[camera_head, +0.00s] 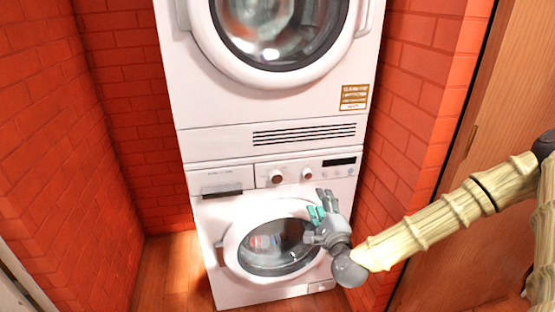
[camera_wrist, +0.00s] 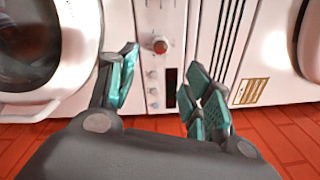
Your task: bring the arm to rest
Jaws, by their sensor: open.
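My arm (camera_head: 430,228) is bamboo-patterned and reaches in from the right, stretched out toward a stacked white washer and dryer. My gripper (camera_head: 320,207) is grey with teal finger pads and is in front of the lower machine's round door (camera_head: 228,246), at its upper right. In the wrist view my gripper (camera_wrist: 157,92) is open, its two fingers apart with nothing between them. The control panel (camera_wrist: 160,15) shows beyond the gap between the fingers. Whether the gripper touches the machine cannot be told.
The upper machine (camera_head: 215,105) stands on the lower machine (camera_head: 225,207). Red brick walls (camera_head: 50,110) close in on both sides. A wooden door (camera_head: 500,100) stands at the right, near my arm. Wooden floor (camera_head: 172,272) is clear at lower left.

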